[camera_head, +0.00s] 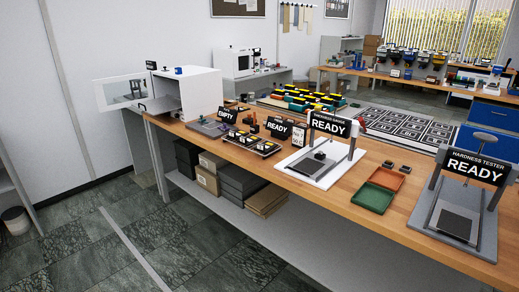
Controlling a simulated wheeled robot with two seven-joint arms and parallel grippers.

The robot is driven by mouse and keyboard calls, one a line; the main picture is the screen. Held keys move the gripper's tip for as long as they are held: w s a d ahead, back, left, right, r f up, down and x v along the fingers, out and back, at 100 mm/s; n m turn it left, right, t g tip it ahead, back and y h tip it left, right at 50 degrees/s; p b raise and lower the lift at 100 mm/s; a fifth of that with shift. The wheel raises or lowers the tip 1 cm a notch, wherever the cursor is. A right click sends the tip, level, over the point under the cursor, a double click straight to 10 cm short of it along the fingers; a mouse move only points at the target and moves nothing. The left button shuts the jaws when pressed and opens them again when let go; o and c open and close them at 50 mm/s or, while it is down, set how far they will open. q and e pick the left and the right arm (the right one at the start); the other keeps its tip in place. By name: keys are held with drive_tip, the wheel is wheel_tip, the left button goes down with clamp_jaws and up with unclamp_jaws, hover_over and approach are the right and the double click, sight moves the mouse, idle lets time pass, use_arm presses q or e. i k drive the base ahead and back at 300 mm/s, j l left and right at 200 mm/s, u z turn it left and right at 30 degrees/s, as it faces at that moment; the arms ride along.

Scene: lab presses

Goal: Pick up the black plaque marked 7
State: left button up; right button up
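Two small dark pieces, a left one (388,164) and a right one (405,169), lie on the wooden bench behind an orange tray (386,179). A dark rack (252,143) with several small black and yellow pieces stands further left; its markings are too small to read. Neither of my grippers is in view.
The long wooden bench (345,206) carries a press signed thickness gauge (313,165), a hardness tester (458,222), a green tray (372,197) and a white open cabinet (200,94). Boxes (240,182) sit on the shelf below. The tiled floor at left is clear.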

sight(235, 135)
drive_tip(key=i+j+u, duration=0.15)
drive_tip(key=i, duration=0.45)
drive_tip(key=i+u, duration=0.15)
drive_tip(key=i, duration=0.4)
drive_tip(key=i+l+u, duration=0.15)
drive_tip(key=i, duration=0.45)
drive_tip(key=i+u, duration=0.15)
drive_tip(key=i, duration=0.4)
drive_tip(key=i+l+u, duration=0.15)
drive_tip(key=i, duration=0.45)
drive_tip(key=l, duration=0.1)
